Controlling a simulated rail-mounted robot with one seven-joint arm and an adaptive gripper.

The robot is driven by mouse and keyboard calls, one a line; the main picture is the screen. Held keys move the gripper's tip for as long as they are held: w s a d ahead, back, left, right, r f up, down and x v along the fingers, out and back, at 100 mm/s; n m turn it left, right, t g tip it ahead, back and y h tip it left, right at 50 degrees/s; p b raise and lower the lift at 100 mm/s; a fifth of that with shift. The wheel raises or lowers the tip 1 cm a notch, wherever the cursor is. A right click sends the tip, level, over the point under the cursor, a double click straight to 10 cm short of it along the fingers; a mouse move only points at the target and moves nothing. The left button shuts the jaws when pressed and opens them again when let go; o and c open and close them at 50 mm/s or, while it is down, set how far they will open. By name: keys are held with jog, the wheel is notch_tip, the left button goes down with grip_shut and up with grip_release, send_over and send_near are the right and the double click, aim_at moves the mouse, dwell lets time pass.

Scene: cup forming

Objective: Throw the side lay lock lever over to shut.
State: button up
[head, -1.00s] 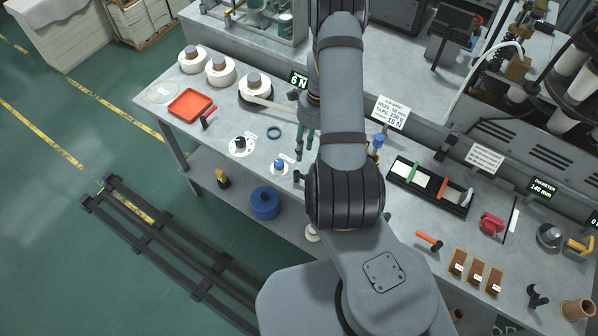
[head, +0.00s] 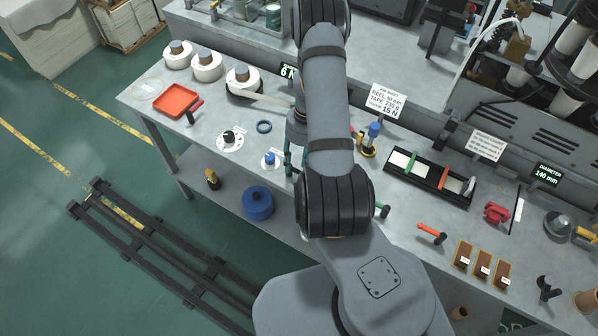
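No lever in view is labelled legibly as the side lay lock, so I cannot tell which one it is. An orange-handled lever (head: 432,231) lies on the right part of the bench. A green-tipped handle (head: 383,211) shows just right of my arm. A dark lever with a red end (head: 195,106) stands beside the red tray. My gripper (head: 289,162) is mostly hidden behind my arm. Only a teal finger part shows, over the bench just right of the small blue knob (head: 270,158). Its opening and anything between its fingers are hidden.
The red tray (head: 176,101) and several white reels (head: 206,66) stand at the bench's left. A black dial (head: 230,140) and blue ring (head: 264,127) are left of my gripper. A black rack (head: 430,178) and brown blocks (head: 484,264) are at right.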

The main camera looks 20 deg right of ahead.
jog(key=shift+f, duration=0.3)
jog(key=shift+c, duration=0.4)
grip_shut()
